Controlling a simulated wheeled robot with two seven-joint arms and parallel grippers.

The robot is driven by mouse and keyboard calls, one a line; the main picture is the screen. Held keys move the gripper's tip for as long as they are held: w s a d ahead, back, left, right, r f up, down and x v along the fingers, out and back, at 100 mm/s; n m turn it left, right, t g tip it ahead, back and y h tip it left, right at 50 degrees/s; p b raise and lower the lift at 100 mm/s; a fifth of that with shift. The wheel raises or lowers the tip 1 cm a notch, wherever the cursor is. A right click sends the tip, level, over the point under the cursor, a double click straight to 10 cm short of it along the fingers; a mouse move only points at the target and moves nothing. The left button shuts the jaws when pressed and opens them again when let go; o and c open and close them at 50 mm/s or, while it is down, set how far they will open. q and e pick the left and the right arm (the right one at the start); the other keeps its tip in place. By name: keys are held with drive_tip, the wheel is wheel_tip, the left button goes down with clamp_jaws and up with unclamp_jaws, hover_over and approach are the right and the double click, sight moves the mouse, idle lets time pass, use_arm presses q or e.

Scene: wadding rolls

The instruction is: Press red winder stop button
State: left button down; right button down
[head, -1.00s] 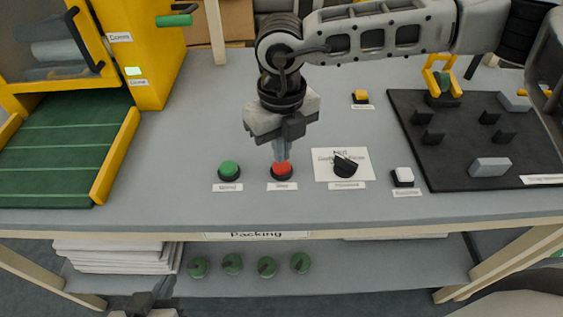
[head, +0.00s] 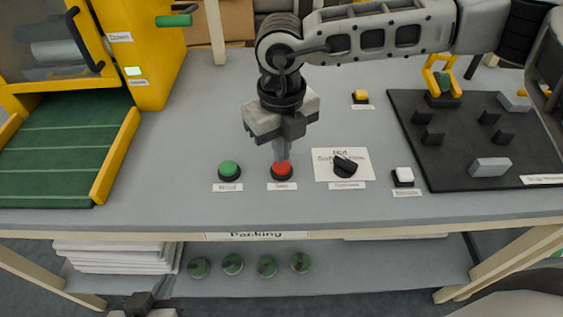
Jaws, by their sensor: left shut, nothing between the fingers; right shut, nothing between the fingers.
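The red button (head: 282,170) sits in a dark round base on the grey table, with a small label in front of it. My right gripper (head: 280,158) points down from above with its fingers shut and empty. Its fingertips are at the button's top and cover its back part. I cannot tell whether they press it down. My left gripper (head: 145,303) is low at the bottom edge, in front of the table, partly cut off by the frame.
A green button (head: 229,168) stands just left of the red one. A black knob (head: 345,167) on a white card is to the right, then a white button (head: 403,175). A yellow button (head: 361,97) is behind. A black mat (head: 455,165) with several blocks lies at right.

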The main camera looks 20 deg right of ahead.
sight(282, 165)
drive_tip(key=shift+f+b, duration=1.2)
drive_tip(key=shift+b, duration=0.15)
drive_tip(key=shift+r, duration=0.2)
drive_tip(key=shift+r+p, duration=0.6)
drive_tip(key=shift+r, duration=0.4)
drive_tip(key=shift+r, duration=0.1)
wheel_tip(282, 165, up, 6)
drive_tip(key=p, duration=0.2)
drive_tip(key=shift+p, duration=0.35)
